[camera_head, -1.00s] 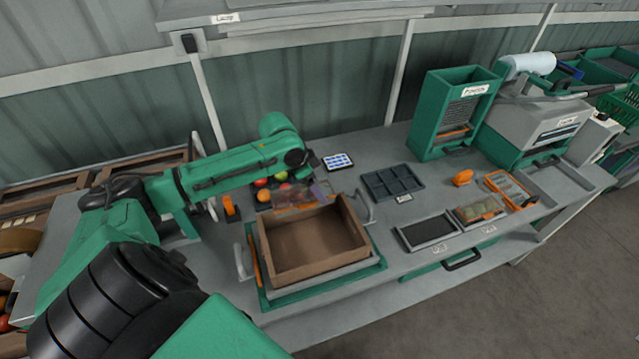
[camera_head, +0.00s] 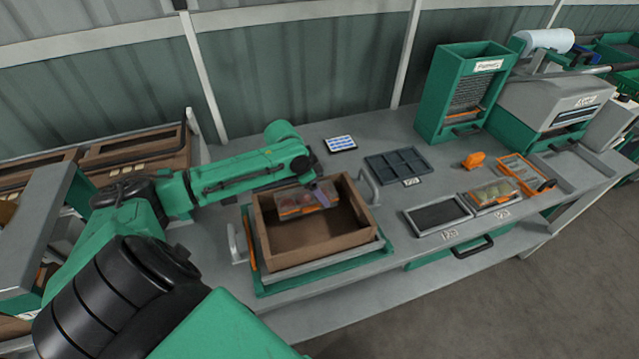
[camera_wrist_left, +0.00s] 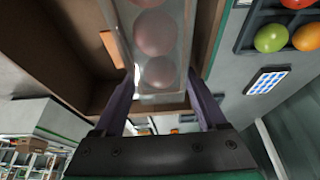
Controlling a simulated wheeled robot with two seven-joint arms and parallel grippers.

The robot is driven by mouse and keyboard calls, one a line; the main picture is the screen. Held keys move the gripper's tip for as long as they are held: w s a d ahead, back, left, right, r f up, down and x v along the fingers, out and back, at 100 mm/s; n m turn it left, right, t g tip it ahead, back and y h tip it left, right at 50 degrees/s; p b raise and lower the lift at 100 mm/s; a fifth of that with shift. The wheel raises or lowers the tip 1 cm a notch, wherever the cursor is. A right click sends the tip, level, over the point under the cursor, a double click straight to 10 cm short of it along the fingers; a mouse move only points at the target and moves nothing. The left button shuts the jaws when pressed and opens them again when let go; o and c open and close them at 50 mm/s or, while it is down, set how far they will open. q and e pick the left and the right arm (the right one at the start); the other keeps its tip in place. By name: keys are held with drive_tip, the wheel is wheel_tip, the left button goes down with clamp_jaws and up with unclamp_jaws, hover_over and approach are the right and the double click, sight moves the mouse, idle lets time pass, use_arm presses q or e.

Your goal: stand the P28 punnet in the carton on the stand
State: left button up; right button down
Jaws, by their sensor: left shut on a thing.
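The P28 punnet (camera_head: 300,205), clear with an orange strip and red tomatoes inside, is in my left gripper (camera_head: 321,190). It hangs over the far left part of the open brown carton (camera_head: 290,254), at about rim height in the head view; whether it touches the floor or wall cannot be told. The carton is otherwise empty and sits on the grey and green stand (camera_head: 322,272). In the left wrist view the punnet (camera_wrist_left: 150,35) shows a row of round tomatoes between the purple fingers of the gripper (camera_wrist_left: 163,75), with the carton wall (camera_wrist_left: 45,60) beside it. My right gripper is out of view.
The stand has grey handles (camera_head: 369,188) at its sides. To the right lie a dark divided tray (camera_head: 395,165), a flat dark tray (camera_head: 438,215) and another filled punnet (camera_head: 495,192). A tablet (camera_head: 340,144) lies behind the carton. A green dispenser (camera_head: 462,90) stands at the back.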

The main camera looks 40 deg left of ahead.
use_arm(q)
drive_tip(key=shift+f+b, duration=0.55)
drive_tip(key=shift+f, duration=1.35)
drive_tip(key=o, duration=1.3)
drive_tip(key=shift+c, duration=0.2)
drive_tip(key=shift+c, duration=0.9)
drive_tip(key=shift+r, duration=0.1)
wheel_tip(320, 180, up, 8)
drive_tip(key=p, duration=0.9)
drive_tip(key=shift+r+p, duration=0.7)
drive_tip(key=shift+r, duration=0.3)
